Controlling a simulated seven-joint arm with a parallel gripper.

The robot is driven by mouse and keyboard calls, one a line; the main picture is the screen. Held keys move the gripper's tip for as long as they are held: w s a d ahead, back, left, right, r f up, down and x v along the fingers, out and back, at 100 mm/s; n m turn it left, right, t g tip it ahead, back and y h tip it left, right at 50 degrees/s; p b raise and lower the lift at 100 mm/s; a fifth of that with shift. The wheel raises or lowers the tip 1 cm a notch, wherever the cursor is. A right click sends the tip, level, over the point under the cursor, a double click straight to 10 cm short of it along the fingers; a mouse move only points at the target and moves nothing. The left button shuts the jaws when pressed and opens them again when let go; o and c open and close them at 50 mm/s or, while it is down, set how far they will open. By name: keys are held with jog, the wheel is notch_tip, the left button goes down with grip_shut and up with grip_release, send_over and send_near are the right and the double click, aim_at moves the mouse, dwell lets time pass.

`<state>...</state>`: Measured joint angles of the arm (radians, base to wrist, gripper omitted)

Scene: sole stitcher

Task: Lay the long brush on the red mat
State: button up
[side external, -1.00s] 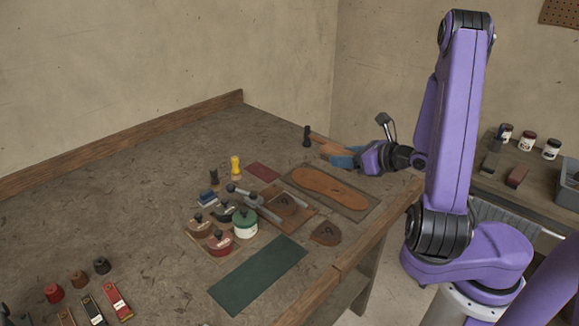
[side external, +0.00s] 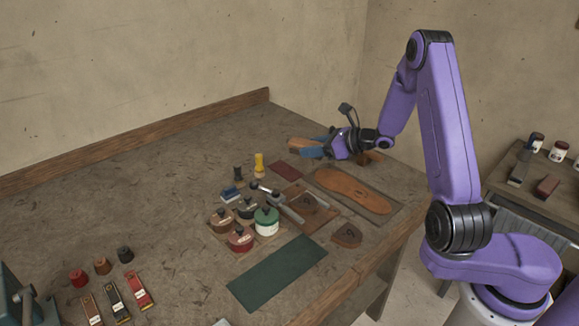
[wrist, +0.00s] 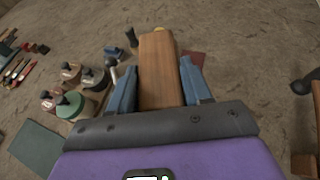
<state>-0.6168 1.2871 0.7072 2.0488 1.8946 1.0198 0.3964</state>
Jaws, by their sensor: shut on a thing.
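My gripper (side external: 312,147) is shut on the long brush, a brown wooden bar (wrist: 158,75) between its blue fingers. The brush's far end points away from the gripper in the wrist view; it also shows at the fingertips in the side view (side external: 298,143). No bristles can be made out. The small dark red mat (side external: 287,171) lies flat and bare on the bench, below and in front of the gripper in the side view. In the wrist view the mat (wrist: 198,57) is partly hidden behind the right finger. The brush appears above the bench, apart from the mat.
A yellow-topped tool (side external: 259,165) and a dark one (side external: 238,173) stand left of the mat. Several lidded pots (side external: 266,222), a brown sole (side external: 353,190) and a green mat (side external: 277,272) lie nearer. A dark-knobbed object (wrist: 300,87) stands right in the wrist view. The bench's back left is clear.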

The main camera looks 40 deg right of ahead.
jog(key=w+f, duration=0.3)
jog(key=w, duration=0.3)
send_over(291, 172)
jog(key=f, duration=0.2)
jog(key=s+f, duration=0.1)
jog(key=f, duration=0.1)
jog(key=shift+f, duration=0.15)
jog(key=shift+w+f, duration=0.6)
jog(key=shift+d+f, duration=0.1)
jog(key=shift+f, duration=1.4)
jog(key=shift+f, duration=0.15)
jog(key=o, duration=1.1)
